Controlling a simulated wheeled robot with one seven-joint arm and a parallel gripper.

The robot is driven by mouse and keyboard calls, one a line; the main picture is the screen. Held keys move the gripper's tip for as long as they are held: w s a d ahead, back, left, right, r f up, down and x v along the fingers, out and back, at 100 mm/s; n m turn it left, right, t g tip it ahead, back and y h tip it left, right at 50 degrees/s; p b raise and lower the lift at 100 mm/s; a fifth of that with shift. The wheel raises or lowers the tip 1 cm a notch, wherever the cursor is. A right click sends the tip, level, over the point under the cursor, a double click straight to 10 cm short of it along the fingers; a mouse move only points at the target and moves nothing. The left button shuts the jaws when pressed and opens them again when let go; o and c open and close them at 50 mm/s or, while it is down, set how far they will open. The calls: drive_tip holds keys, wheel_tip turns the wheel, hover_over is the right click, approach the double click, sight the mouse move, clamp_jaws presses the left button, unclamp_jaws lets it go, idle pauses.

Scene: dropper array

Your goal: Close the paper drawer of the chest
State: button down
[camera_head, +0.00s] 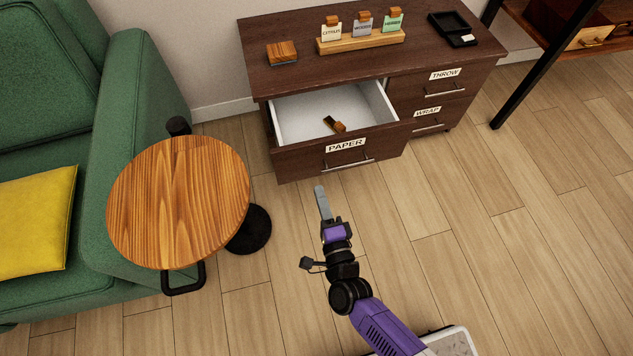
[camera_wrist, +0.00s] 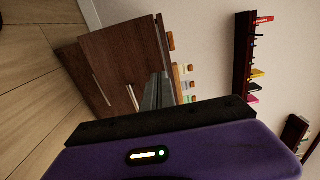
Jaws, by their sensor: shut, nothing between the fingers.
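The dark brown chest (camera_head: 340,62) stands against the wall. Its paper drawer (camera_head: 290,163), labelled PAPER, is pulled well out at the chest's left side and shows a white inside. A small brown and black object (camera_head: 335,124) lies in the drawer. The drawer has a metal handle (camera_head: 349,164) on its front. My gripper (camera_head: 321,199) is shut and empty, in front of the drawer front and apparently apart from it. In the wrist view, the shut fingers (camera_wrist: 157,92) point toward the chest (camera_wrist: 125,55), which appears turned sideways.
The throw drawer (camera_head: 420,83) and wrap drawer (camera_head: 443,115) are shut. A round wooden side table (camera_head: 180,200) and green sofa (camera_head: 140,95) stand to the left. A rack with several bottles (camera_head: 360,40) is on the chest. Floor to the right is clear.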

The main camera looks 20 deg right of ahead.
sight(305, 148)
drive_tip(key=w+b, duration=0.3)
drive_tip(key=w, duration=0.9)
drive_tip(key=shift+w, duration=0.2)
drive_tip(key=shift+w+b, duration=0.1)
drive_tip(key=shift+b, duration=0.25)
drive_tip(key=w+b, duration=0.9)
drive_tip(key=w, duration=0.7)
drive_tip(key=shift+w, duration=0.25)
